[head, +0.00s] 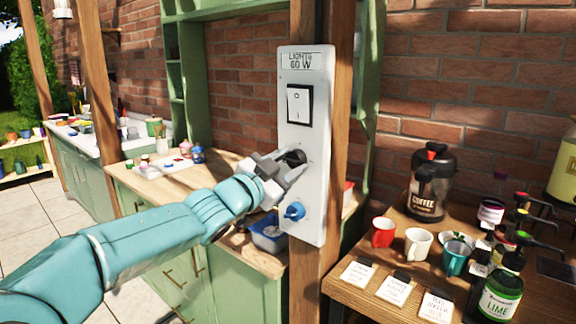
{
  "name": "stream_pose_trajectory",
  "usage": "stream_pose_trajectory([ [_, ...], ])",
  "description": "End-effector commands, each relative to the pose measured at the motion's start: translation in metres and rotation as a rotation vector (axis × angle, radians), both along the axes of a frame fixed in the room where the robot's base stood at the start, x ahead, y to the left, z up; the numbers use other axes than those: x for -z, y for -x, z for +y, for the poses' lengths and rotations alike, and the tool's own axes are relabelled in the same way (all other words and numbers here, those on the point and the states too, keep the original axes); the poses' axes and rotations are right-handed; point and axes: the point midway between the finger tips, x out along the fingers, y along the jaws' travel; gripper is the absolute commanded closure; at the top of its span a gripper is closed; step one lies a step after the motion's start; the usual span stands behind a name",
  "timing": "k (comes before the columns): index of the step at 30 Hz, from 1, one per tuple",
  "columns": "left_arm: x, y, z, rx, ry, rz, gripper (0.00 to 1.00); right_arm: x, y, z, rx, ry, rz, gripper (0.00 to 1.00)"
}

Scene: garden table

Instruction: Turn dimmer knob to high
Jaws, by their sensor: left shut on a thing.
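A white control panel (318,200) is fixed upright on a wooden post. Its label (307,61) reads "LIGHTS 60 W". A white rocker switch (298,105) in a black frame sits in the upper part. The dark dimmer knob (296,157) is in the middle of the panel, partly hidden by my left gripper (288,166). The left gripper is shut on the knob, one finger on either side. The knob's pointer and setting marks cannot be made out. A blue knob or tap (294,211) sits lower on the panel. My right gripper is not in view.
On the right, a wooden table (465,290) holds a coffee pot (431,182), cups, syrup bottles and cards. Behind my left arm is a green cabinet counter (165,178) with jars and a blue bin (268,236). A brick wall stands behind.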

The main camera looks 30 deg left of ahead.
Motion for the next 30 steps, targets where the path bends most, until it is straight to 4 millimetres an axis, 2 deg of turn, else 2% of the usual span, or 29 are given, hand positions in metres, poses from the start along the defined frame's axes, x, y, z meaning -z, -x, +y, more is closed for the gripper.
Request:
stream_pose_trajectory([
  [10,0.0,0.0,0.0,0.0,0.0,0.0,0.87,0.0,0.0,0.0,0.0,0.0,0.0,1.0],
  [11,0.0,0.0,0.0,0.0,0.0,0.0,0.47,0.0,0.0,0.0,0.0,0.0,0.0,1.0],
  [12,0.0,0.0,0.0,0.0,0.0,0.0,0.34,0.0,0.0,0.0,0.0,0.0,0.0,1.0],
  [13,0.0,0.0,0.0,0.0,0.0,0.0,0.32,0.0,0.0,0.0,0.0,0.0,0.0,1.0],
  [23,0.0,0.004,0.001,-0.001,0.0,-0.001,0.32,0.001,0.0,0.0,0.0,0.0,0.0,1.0],
  [26,0.002,0.016,0.002,-0.002,0.0,-0.001,0.32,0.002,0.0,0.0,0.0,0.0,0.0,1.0],
  [30,0.006,0.048,0.005,-0.004,-0.001,-0.001,0.32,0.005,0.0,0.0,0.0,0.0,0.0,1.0],
])
